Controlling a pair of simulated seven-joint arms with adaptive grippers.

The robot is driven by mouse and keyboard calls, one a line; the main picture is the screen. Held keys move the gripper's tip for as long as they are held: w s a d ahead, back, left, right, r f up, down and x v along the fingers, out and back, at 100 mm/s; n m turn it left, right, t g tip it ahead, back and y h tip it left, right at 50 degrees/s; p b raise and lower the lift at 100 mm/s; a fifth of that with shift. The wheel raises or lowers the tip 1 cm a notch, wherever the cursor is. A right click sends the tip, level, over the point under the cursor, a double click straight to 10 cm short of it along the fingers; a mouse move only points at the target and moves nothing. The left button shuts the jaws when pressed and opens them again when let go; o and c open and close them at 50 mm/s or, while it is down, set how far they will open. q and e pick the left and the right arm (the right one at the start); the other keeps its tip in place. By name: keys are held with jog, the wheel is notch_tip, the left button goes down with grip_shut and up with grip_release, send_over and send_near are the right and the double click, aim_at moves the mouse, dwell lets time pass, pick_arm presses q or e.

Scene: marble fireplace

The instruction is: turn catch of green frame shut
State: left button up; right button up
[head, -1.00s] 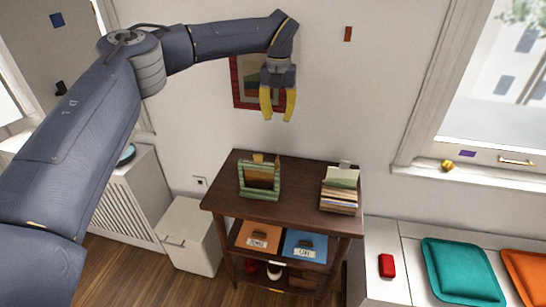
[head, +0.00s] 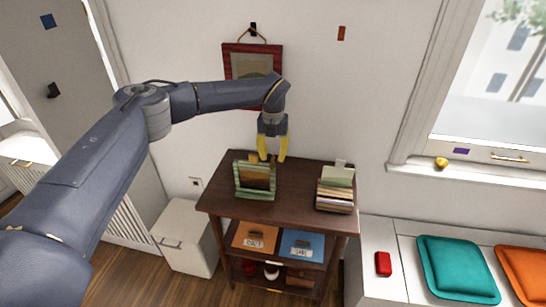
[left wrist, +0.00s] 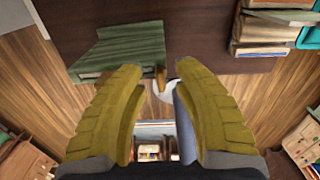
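The green frame (head: 240,192) stands upright on the dark wooden table, with a brown picture inside. In the left wrist view I see the frame (left wrist: 130,48) from above and behind. A small brass-brown piece, apparently the catch (left wrist: 160,77), sticks out at its edge; whether it is turned open or shut I cannot tell. My left gripper (head: 272,158) is open and empty, pointing down just behind and right of the frame's top. In the left wrist view its yellow fingers (left wrist: 160,82) are spread either side of the catch, apparently above it. My right gripper is out of view.
The table top (head: 297,190) is clear between the frame and a stack of books and cards (head: 336,196) on the right. A red-framed picture (head: 232,60) hangs on the wall behind my left arm. Trays with labels (head: 302,244) sit on the shelf below.

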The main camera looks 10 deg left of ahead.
pick_arm(q)
jog(key=shift+f, duration=0.55)
jog(key=shift+c, duration=0.4)
grip_shut()
